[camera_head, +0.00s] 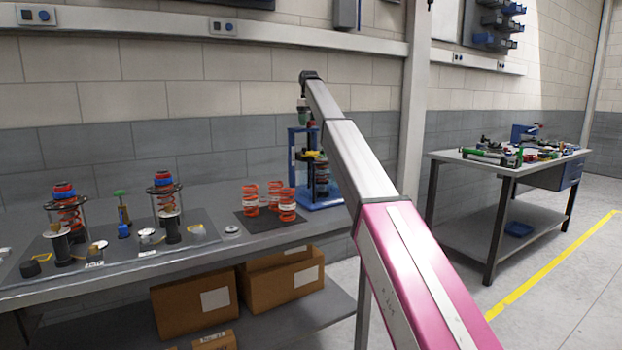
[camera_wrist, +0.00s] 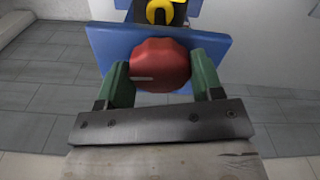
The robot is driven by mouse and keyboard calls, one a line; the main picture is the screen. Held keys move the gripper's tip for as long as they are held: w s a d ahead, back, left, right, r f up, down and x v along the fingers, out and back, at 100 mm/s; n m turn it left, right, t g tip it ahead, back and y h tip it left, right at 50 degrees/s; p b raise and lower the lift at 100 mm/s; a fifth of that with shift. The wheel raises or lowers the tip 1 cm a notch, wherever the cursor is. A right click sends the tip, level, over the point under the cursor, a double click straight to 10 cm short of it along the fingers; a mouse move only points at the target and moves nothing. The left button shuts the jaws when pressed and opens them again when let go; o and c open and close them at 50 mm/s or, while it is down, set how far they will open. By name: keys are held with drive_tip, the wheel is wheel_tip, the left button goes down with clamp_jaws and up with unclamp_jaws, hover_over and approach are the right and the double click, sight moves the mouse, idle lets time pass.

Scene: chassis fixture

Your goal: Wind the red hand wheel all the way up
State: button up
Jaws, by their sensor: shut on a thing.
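The red hand wheel (camera_wrist: 160,66) shows in the wrist view as a lobed red knob with a pale mark on its face, in front of a blue plate (camera_wrist: 215,50). My gripper (camera_wrist: 161,76) has its two green fingers on either side of the wheel and is shut on it. In the head view the blue press-like fixture (camera_head: 325,198) stands at the right end of the long bench, with a spring unit inside. My gripper (camera_head: 304,115) is at the top of this fixture. The wheel itself is hidden in the head view.
Several loose orange springs (camera_head: 250,199) stand on a dark mat left of the fixture. Spring assemblies (camera_head: 68,215) and small parts stand further left on the long bench (camera_head: 120,288). Cardboard boxes (camera_head: 195,308) sit below. A second cluttered table (camera_head: 480,220) stands at the right.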

drive_tip(key=m, duration=3.5)
drive_tip(key=shift+s+m, duration=0.1)
drive_tip(key=shift+m, duration=0.2)
drive_tip(key=n, duration=0.7)
drive_tip(key=shift+n, duration=0.3)
drive_tip(key=n, duration=0.4)
drive_tip(key=o, duration=0.8)
drive_tip(key=shift+o, duration=0.2)
